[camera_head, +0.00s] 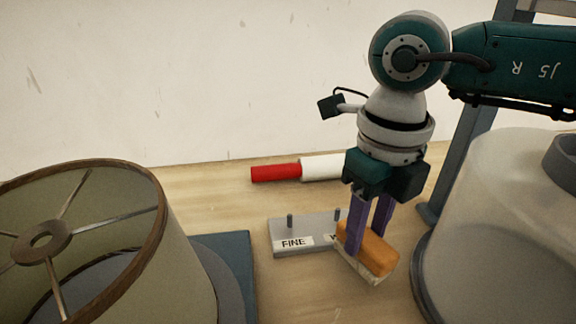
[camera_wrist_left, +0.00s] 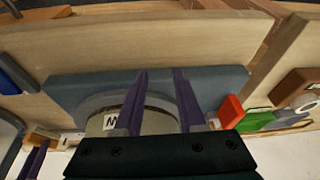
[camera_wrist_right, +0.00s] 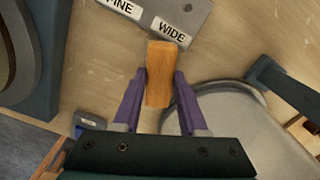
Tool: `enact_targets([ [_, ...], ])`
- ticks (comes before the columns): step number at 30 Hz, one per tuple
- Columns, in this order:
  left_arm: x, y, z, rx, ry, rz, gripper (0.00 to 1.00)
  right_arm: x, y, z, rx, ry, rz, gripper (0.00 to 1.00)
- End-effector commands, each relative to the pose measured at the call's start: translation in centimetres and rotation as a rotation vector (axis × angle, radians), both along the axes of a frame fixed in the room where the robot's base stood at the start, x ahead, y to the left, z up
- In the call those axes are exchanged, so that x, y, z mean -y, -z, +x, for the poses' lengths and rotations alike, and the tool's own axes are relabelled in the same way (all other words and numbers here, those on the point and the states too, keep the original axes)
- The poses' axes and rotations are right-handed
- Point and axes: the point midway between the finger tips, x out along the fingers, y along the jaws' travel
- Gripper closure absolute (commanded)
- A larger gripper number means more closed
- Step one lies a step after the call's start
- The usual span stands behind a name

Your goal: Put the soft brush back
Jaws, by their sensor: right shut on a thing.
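The soft brush (camera_head: 367,247) has an orange block handle and pale bristles facing down. My right gripper (camera_head: 366,240) is shut on its handle and holds it tilted beside the right end of a grey holder (camera_head: 284,246). The orange handle also shows between the purple fingers in the right wrist view (camera_wrist_right: 159,75). The holder has two short pegs and FINE and WIDE labels; the brush and fingers partly hide its WIDE end in the head view. My left gripper (camera_wrist_left: 158,72) shows only in its wrist view, with fingers apart and nothing between the tips.
A large translucent shade (camera_head: 490,220) stands close to the right of the brush. A red and white cylinder (camera_head: 277,173) lies behind the holder. Bare wood shows around the holder.

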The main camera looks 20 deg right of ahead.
Motion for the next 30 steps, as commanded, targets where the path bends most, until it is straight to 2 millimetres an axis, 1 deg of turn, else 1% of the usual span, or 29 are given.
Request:
enact_targets([
  [8, 0.0, 0.9, 0.0, 0.000, 0.001, 0.000, 0.61, 0.0, 1.0, 0.0, 0.000, 0.000, 0.000, 1.00],
  [9, 0.0, 0.8, 0.0, 0.000, 0.001, 0.000, 0.61, 0.0, 0.9, 0.0, 0.000, 0.001, 0.000, 0.55],
  [16, 0.0, 0.7, 0.0, -0.001, 0.001, 0.000, 0.61, 0.0, 0.8, 0.0, 0.000, 0.001, 0.000, 0.29],
  [24, 0.0, 0.6, 0.0, -0.001, 0.001, 0.000, 0.61, 0.0, 0.7, 0.0, 0.000, 0.001, 0.000, 0.29],
  [26, 0.0, 0.2, 0.0, -0.001, 0.001, 0.000, 0.61, 0.0, 0.2, 0.0, 0.000, 0.001, 0.000, 0.29],
  [28, 0.0, -0.7, 0.0, -0.001, 0.001, 0.000, 0.61, 0.0, -0.8, 0.0, 0.000, 0.001, 0.000, 0.29],
  [30, 0.0, -0.6, 0.0, 0.001, 0.001, 0.000, 0.61, 0.0, -1.7, 0.1, 0.004, 0.000, 0.001, 0.29],
])
